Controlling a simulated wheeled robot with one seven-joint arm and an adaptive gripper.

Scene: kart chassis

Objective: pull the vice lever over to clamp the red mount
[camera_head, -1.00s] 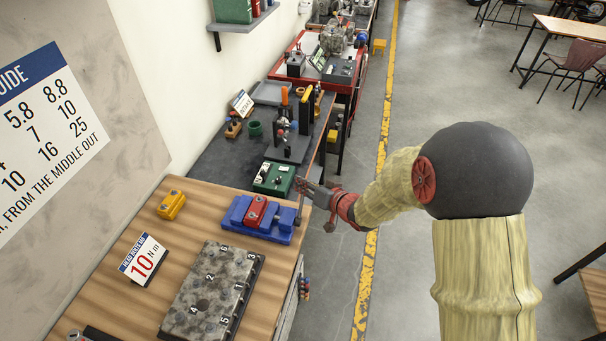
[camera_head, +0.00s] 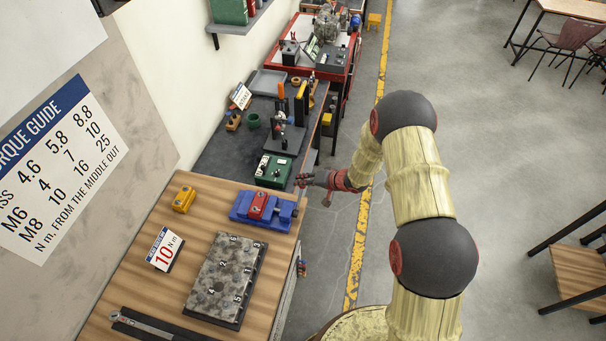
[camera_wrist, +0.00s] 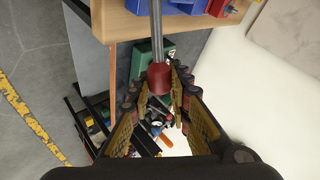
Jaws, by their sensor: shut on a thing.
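The blue vice (camera_head: 284,213) sits on the wooden bench near its far right corner, with the red mount (camera_head: 258,206) between its jaws. Both show at the top edge of the wrist view, the vice (camera_wrist: 185,6) left of the red mount (camera_wrist: 218,7). The vice lever (camera_wrist: 156,30) is a metal rod with a red knob (camera_wrist: 158,78) on its end. My gripper (camera_wrist: 158,92) is shut on the lever at this knob, one finger on each side. In the head view my gripper (camera_head: 304,180) is just beyond the bench's right corner; the lever is hardly visible there.
A green box (camera_head: 273,170) stands on the dark bench beyond the vice. A numbered metal block (camera_head: 224,276), a yellow part (camera_head: 184,199) and a torque sign (camera_head: 165,250) occupy the wooden bench (camera_head: 140,275). The floor right of the benches is open.

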